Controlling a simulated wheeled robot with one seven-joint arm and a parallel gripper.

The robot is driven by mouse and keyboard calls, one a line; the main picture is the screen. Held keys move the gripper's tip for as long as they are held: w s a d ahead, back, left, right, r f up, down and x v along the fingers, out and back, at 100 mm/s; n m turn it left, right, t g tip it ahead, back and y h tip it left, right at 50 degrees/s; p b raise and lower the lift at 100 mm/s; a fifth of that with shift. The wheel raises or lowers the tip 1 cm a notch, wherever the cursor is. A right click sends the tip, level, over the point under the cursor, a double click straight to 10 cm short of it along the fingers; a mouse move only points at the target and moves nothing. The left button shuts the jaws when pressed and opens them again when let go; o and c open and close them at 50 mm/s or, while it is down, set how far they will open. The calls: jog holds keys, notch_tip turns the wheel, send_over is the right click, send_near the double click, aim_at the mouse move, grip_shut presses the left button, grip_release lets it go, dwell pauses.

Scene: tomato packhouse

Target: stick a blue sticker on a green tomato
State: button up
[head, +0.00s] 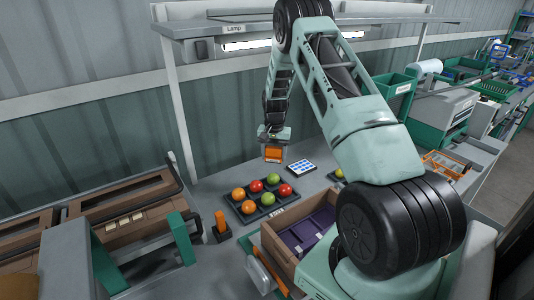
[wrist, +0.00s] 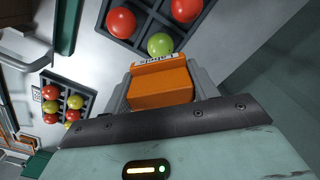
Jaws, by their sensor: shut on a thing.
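My gripper (head: 273,147) is shut on an orange block (head: 273,155), held above the table behind the tomato tray. In the wrist view the orange block (wrist: 160,86) fills the space between the fingers, with a lettered pale strip (wrist: 157,59) at its far edge. A dark tray (head: 240,212) holds red, orange and green tomatoes, including a front green tomato (head: 268,199) and a back green tomato (head: 273,178). A white card with blue squares (head: 301,168) lies right of the gripper. A green tomato (wrist: 159,45) shows just beyond the block in the wrist view. I see no sticker on these tomatoes.
An orange upright piece (head: 221,222) stands in a dark holder left of a brown box with a purple lining (head: 283,248). A lamp shelf (head: 240,27) hangs above. Another tomato (head: 340,173) is partly hidden by my arm. A second tomato tray (wrist: 88,92) shows in the wrist view.

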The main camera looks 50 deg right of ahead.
aim_at(273, 175)
jog(key=shift+f+b, duration=0.5)
jog(key=shift+f, duration=0.4)
jog(key=shift+f+b, duration=1.2)
jog(key=shift+f, duration=0.9)
jog(key=shift+f+b, duration=0.4)
jog(key=shift+f, duration=0.2)
jog(key=shift+r, duration=0.15)
jog(key=shift+r+p, duration=2)
jog(key=shift+r, duration=1.45)
